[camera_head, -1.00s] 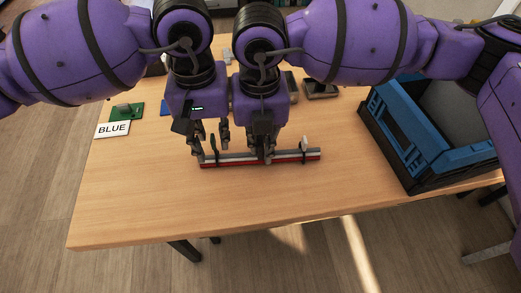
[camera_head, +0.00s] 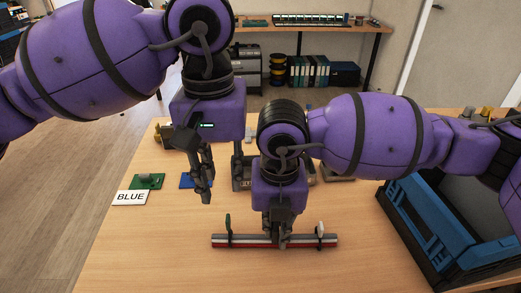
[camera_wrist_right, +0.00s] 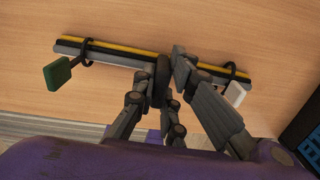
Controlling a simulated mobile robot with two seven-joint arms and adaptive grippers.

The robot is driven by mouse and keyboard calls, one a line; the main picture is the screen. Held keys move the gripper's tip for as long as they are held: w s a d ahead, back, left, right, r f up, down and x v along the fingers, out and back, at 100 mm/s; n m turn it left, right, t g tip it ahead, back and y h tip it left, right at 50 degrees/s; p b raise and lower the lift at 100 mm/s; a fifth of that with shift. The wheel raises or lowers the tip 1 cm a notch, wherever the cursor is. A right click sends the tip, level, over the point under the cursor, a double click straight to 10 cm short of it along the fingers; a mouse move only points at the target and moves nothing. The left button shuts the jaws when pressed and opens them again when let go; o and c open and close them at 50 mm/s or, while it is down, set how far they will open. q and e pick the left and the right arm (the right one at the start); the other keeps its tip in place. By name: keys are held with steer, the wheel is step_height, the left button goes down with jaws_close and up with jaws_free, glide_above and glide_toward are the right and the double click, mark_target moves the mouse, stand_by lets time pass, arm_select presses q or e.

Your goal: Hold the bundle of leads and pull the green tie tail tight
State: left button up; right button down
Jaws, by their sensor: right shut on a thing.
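The bundle of leads (camera_head: 255,240) lies straight across the table, with red, grey and dark leads in the head view; the right wrist view shows yellow, black and grey ones (camera_wrist_right: 115,52). A dark tie with a green tail tab (camera_head: 228,220) is around its left part; the tab also shows in the wrist view (camera_wrist_right: 58,72). A second tie with a white tab (camera_head: 320,228) is around its right part. My right gripper (camera_head: 282,243) is shut on the bundle's middle, between the ties. My left gripper (camera_head: 222,190) is open and empty, above and behind the green tab.
A blue crate (camera_head: 440,240) stands at the table's right. A green block (camera_head: 147,181), a BLUE label card (camera_head: 130,198) and a blue piece (camera_head: 190,181) lie at the left. Grey trays stand behind my right gripper. The front left table is clear.

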steer(key=c, duration=1.7)
jaws_free()
